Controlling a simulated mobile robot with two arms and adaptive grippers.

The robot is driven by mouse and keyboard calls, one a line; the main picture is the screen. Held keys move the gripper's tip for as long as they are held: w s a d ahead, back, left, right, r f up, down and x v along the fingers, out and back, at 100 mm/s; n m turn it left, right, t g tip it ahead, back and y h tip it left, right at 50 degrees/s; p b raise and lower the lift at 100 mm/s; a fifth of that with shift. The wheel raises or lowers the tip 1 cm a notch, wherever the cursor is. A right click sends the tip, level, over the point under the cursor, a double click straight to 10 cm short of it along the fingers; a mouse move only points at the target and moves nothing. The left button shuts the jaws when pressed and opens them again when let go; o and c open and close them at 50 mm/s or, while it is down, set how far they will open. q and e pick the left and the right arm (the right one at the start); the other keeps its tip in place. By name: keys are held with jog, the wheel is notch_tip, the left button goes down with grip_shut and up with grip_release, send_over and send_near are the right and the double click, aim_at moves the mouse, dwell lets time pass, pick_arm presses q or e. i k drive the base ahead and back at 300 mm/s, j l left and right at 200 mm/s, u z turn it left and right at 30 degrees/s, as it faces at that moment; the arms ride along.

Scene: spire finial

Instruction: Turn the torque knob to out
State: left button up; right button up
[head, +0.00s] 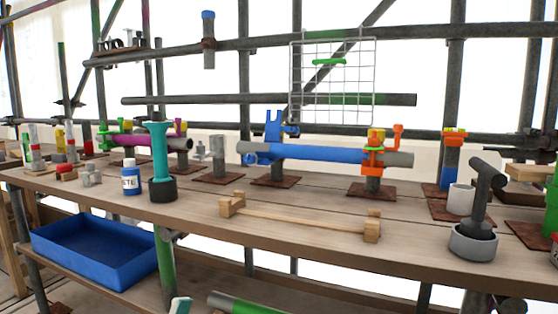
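I cannot make out a torque knob or any marking "out" in the head view. A teal upright tool (160,152) with a flared top stands in a black round holder (162,190) on the bench. A dark grey tool with a crosswise head (482,190) stands tilted in a grey round cup (473,242) at the right. Whether either carries the knob cannot be told.
The wooden bench (300,247) holds a blue-and-white bottle (131,178), a blue pipe with clamps (320,153), a wooden cradle (300,219) and a white cup (461,199). A blue tray (95,262) sits below. Scaffold poles and a wire grid (333,82) stand behind.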

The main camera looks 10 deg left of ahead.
aim_at(156, 116)
jog(key=l+u, duration=0.1)
jog(key=u, duration=0.4)
jog(key=l+u, duration=0.1)
jog(key=u, duration=0.4)
